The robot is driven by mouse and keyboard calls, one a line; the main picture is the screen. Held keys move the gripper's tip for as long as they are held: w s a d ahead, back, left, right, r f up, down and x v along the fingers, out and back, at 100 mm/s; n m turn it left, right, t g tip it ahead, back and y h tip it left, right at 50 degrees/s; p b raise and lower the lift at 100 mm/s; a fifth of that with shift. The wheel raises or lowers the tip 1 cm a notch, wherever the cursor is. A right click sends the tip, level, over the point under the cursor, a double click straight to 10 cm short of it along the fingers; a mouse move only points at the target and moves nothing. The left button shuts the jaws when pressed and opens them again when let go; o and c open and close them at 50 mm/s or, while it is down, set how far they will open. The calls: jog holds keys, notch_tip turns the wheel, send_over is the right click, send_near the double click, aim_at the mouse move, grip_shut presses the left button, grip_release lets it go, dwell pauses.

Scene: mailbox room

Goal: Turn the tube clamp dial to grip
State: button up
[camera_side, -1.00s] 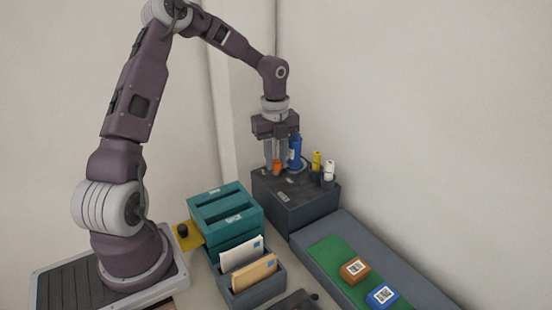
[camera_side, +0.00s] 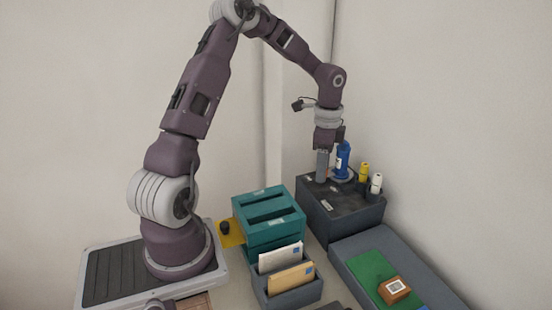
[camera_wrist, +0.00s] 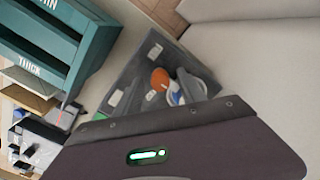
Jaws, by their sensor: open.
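The dark grey station (camera_side: 345,212) stands in the corner with a blue tube (camera_side: 343,158) upright on top. An orange round knob, probably the tube clamp dial (camera_wrist: 160,79), shows on the station's top in the wrist view, beside the blue and white tube end (camera_wrist: 178,92). In the side view the knob is mostly hidden by my fingers. My gripper (camera_side: 322,178) points down over the station's left part, left of the tube. Its fingers overlap edge-on; it is open. I cannot tell whether it touches the knob. The wrist view shows its body, not its fingertips.
Yellow (camera_side: 364,172) and white (camera_side: 376,183) bottles stand at the station's right edge. A teal slotted box (camera_side: 268,215) and a grey letter holder (camera_side: 290,288) with envelopes stand in front. A green mat (camera_side: 370,272) with a brown parcel (camera_side: 395,289) lies at right.

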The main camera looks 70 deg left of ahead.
jog(key=n, duration=0.4)
jog(key=shift+r+n, duration=0.25)
jog(key=shift+n, duration=0.85)
notch_tip(320, 180, up, 7)
jog(key=shift+f, duration=0.1)
jog(key=s+d+r+t, duration=0.1)
jog(key=s+d+r, duration=0.2)
jog(key=s+d, duration=0.2)
jog(key=s+d+r+n+t, duration=0.1)
jog(key=s+d+r, duration=0.3)
jog(key=s, duration=0.5)
jog(key=s+d+r+t, duration=0.2)
jog(key=s+d+r, duration=0.1)
jog(key=s+d, duration=0.4)
jog(key=shift+d+r+t+y, duration=0.3)
jog(key=shift+d+t, duration=0.1)
jog(key=shift+d, duration=0.35)
